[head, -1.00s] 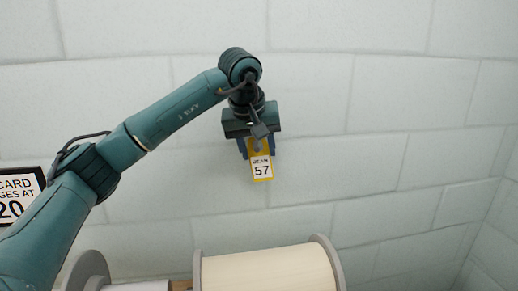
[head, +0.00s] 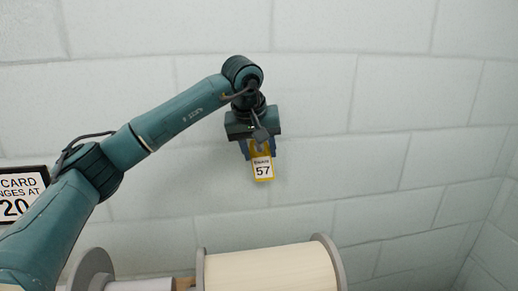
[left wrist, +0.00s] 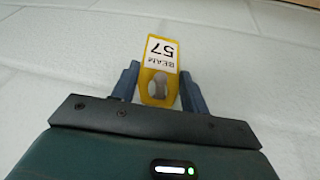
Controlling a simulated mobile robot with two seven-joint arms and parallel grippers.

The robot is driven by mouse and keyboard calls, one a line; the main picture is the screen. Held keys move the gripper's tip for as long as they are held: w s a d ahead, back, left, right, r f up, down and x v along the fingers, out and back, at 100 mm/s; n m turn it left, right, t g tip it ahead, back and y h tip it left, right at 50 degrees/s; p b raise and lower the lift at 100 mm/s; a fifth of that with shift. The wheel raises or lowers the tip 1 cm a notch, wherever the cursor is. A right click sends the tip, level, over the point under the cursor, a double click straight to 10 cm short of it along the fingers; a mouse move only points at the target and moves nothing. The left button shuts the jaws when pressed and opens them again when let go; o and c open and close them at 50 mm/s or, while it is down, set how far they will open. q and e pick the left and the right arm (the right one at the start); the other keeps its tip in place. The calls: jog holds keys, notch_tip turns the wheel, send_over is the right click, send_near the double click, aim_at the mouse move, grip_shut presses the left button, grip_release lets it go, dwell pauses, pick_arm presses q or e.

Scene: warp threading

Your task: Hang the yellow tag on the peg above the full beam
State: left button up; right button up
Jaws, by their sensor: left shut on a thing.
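The yellow tag (head: 263,168), with a white label reading 57, hangs below my left gripper (head: 259,148) in front of the wall. In the left wrist view the tag (left wrist: 161,58) stands between the two blue fingers of my left gripper (left wrist: 159,88), which is shut on it. A greyish shape shows in the tag's hole; I cannot tell whether it is the peg or the wall behind. No peg shows clearly in either view. The full beam (head: 270,270), wound with cream yarn between grey flanges, lies below the tag. My right gripper is not in view.
Another beam with a grey flange (head: 91,270) is at the lower left, beside the full beam. A black-framed sign (head: 20,195) hangs on the wall at the left edge. The pale block wall (head: 400,100) is bare to the right of the gripper.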

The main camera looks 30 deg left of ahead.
pick_arm(q)
jog(key=o, duration=0.8)
jog(key=shift+c, duration=0.2)
jog(key=o, duration=0.3)
jog(key=shift+o, duration=0.2)
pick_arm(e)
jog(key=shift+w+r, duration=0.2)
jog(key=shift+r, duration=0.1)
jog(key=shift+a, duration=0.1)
pick_arm(q)
jog(key=b+v, duration=0.1)
jog(key=v, duration=1.2)
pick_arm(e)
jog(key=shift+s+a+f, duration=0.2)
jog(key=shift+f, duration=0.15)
pick_arm(q)
jog(key=shift+r, duration=0.1)
